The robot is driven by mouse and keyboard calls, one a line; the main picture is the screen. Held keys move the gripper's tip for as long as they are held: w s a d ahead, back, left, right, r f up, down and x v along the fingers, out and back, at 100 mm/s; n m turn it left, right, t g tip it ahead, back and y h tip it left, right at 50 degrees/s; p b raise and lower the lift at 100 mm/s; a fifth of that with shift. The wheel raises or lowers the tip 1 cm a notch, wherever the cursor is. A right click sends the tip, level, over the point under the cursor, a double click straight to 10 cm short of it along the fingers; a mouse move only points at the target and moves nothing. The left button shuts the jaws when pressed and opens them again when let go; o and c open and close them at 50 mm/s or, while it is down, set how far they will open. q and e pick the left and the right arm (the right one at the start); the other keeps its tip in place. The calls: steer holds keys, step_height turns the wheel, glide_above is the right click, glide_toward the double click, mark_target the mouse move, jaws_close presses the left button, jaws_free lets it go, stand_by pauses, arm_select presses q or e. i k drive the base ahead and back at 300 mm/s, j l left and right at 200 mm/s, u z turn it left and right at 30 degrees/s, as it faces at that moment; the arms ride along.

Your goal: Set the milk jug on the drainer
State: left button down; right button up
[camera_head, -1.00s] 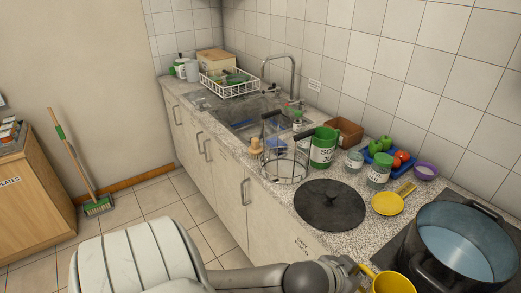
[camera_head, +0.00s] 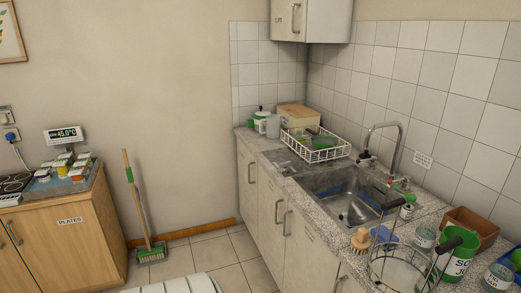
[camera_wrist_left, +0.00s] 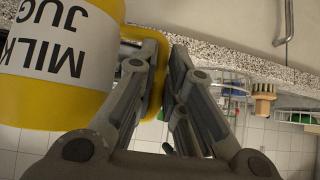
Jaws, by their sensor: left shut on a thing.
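The yellow milk jug (camera_wrist_left: 70,100), with a white "MILK JUG" label, fills the left of the left wrist view, where its lettering is upside down. My left gripper (camera_wrist_left: 165,48) is shut on its handle (camera_wrist_left: 155,88). Neither jug nor gripper shows in the head view. There, a steel draining surface (camera_head: 283,157) lies beside the sink (camera_head: 350,188), at the far part of the counter. My right gripper is not in view.
A tall tap (camera_head: 397,145) rises behind the sink. A wire carrier (camera_head: 400,265), a wooden brush (camera_head: 361,240) and a green jar (camera_head: 458,258) crowd the near counter. A cardboard box (camera_head: 297,117) and a white-and-green pot (camera_head: 261,121) stand at the far end.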

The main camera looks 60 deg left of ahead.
mark_target(278, 153)
steer(key=j+u, duration=0.1)
steer(key=j, duration=1.3)
steer(key=j+u, duration=0.15)
steer(key=j, duration=0.5)
steer(key=i+j+u, duration=0.1)
steer(key=j, duration=0.6)
steer(key=i+j, duration=0.1)
steer(key=j, duration=0.6)
steer(key=j+u, duration=0.15)
steer(key=j, duration=0.5)
steer(key=i, duration=0.05)
